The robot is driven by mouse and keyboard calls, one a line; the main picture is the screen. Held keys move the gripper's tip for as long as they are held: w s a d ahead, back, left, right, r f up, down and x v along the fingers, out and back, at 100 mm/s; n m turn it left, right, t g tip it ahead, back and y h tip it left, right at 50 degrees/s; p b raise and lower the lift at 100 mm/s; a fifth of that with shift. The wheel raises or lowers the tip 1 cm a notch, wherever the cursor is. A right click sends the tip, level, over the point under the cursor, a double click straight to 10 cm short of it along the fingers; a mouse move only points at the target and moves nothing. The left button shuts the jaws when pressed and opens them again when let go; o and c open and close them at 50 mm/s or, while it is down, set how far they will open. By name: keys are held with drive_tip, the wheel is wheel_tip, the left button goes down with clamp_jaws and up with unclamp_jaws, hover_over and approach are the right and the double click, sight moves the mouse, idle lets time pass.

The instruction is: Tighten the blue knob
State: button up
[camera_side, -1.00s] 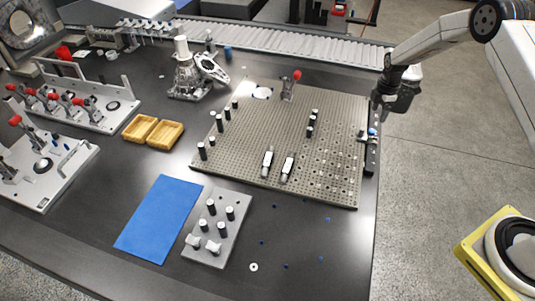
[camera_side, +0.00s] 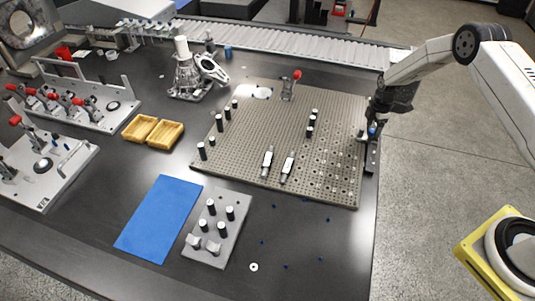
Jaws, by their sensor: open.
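The blue knob (camera_side: 372,129) is a small blue part at the right edge of the perforated fixture plate (camera_side: 260,118), above a dark bracket (camera_side: 372,158). My gripper (camera_side: 369,134) is at the knob, pointing down, with its fingers close around or beside it. The jaws are open. The fingers partly hide the knob, and I cannot tell whether they touch it.
Dark posts, two silver-and-black clamps (camera_side: 288,167) and a red-tipped clamp (camera_side: 289,84) stand on the plate. A blue mat (camera_side: 160,218), a grey plate with posts (camera_side: 236,240) and yellow trays (camera_side: 165,134) lie to the left. The table's right edge is close to my gripper.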

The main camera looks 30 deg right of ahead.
drive_tip(key=shift+f, duration=0.45)
clamp_jaws()
drive_tip(key=shift+m, duration=0.3)
drive_tip(key=m, duration=0.3)
drive_tip(key=shift+m, duration=2)
